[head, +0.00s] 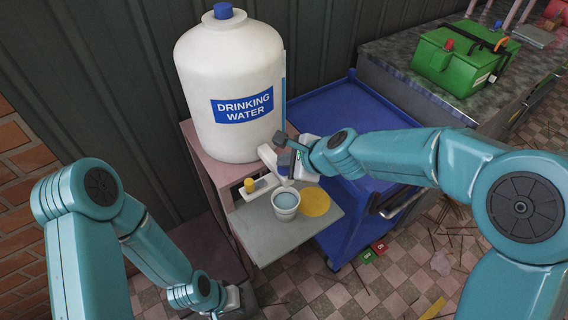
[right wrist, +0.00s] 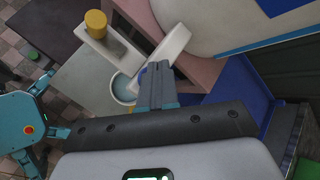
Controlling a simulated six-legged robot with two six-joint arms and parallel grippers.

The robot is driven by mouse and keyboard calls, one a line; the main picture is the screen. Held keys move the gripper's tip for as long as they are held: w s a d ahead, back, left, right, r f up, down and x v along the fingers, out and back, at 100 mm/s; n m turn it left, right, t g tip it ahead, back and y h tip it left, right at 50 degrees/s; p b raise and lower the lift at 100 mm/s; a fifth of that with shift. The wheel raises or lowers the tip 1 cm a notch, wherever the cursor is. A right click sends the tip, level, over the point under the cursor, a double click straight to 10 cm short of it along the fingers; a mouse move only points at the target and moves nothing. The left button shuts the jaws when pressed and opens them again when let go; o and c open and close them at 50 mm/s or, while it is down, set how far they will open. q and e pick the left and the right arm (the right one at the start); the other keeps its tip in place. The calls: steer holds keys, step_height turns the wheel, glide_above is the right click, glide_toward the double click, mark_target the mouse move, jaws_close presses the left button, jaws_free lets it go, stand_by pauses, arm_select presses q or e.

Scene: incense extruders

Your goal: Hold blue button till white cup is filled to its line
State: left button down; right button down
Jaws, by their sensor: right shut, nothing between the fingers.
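The white cup (head: 286,209) stands upright on the grey shelf under the tap of the water tank. Pale blue water shows inside it, and its fill line cannot be made out. The cup also shows in the right wrist view (right wrist: 124,88), partly hidden by the tap. A small blue patch at the tap, seemingly the blue button (head: 284,160), lies beside my right fingers. My right gripper (head: 283,141) is shut and empty at the tap; its fingers (right wrist: 157,78) overlap the white spout in the wrist view, so contact is unclear. My left gripper (head: 230,302) is low, its jaws unclear.
The white drinking water tank (head: 230,75) stands on a pink stand. A yellow knob (head: 249,185) is left of the cup and a yellow disc (head: 315,203) right of it. A blue cart (head: 335,105) stands to the right. A green box (head: 455,62) sits on a counter.

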mark_target(286, 170)
steer(key=shift+r, duration=0.45)
step_height(286, 170, up, 5)
steer(key=p, duration=0.5)
steer(key=shift+r, duration=0.1)
steer(key=shift+s+d, duration=0.1)
stand_by(0.3)
